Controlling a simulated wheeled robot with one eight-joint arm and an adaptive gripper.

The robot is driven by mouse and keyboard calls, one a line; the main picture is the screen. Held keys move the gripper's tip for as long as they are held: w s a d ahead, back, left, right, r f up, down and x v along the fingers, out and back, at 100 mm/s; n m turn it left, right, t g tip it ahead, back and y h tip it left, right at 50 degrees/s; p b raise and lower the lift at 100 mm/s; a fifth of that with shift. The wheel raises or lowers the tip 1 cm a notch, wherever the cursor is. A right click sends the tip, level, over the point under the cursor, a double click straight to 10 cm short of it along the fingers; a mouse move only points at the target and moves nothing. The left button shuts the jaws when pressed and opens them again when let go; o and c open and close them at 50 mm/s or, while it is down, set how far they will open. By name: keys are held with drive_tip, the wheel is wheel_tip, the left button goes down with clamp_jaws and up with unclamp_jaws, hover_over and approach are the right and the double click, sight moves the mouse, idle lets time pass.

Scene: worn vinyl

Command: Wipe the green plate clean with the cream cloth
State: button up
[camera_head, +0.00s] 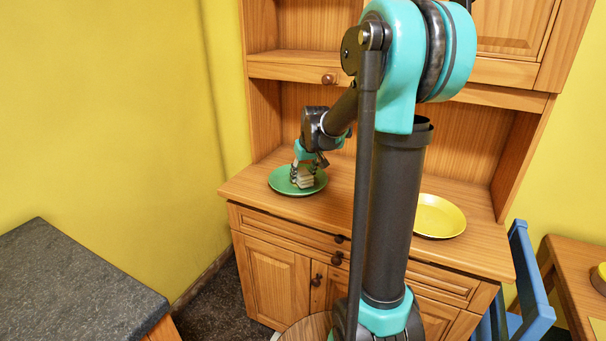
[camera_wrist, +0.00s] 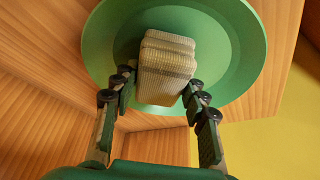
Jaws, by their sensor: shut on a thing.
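The green plate (camera_head: 281,185) lies on the left part of the wooden cabinet's counter. It also shows in the wrist view (camera_wrist: 105,45), where its surface looks plain apart from the part behind the cloth. The cream cloth (camera_wrist: 166,68) is a folded, layered block over the plate. My gripper (camera_head: 302,176) is above the plate, and in the wrist view its fingers (camera_wrist: 158,90) are shut on the cloth's two sides. The cloth (camera_head: 304,181) appears to be at the plate's surface; whether it touches is hard to tell. The plate under the cloth is hidden.
A yellow plate (camera_head: 438,216) lies on the counter (camera_head: 340,205) to the right, partly behind my arm. The hutch shelf (camera_head: 300,72) is above the counter. A dark-topped counter (camera_head: 75,285) is at lower left. A blue chair (camera_head: 527,285) stands at right beside a wooden table (camera_head: 570,262).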

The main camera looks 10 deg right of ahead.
drive_tip(key=shift+f, duration=0.5)
idle(0.6)
drive_tip(key=shift+w+a, duration=0.1)
drive_tip(key=shift+w+a, duration=0.45)
drive_tip(key=shift+a, duration=0.25)
drive_tip(key=shift+w+a, duration=0.45)
drive_tip(key=shift+a, duration=0.25)
drive_tip(key=shift+s+d, duration=0.5)
drive_tip(key=shift+d, duration=0.25)
drive_tip(key=shift+s+d, duration=0.5)
drive_tip(key=shift+d, duration=0.25)
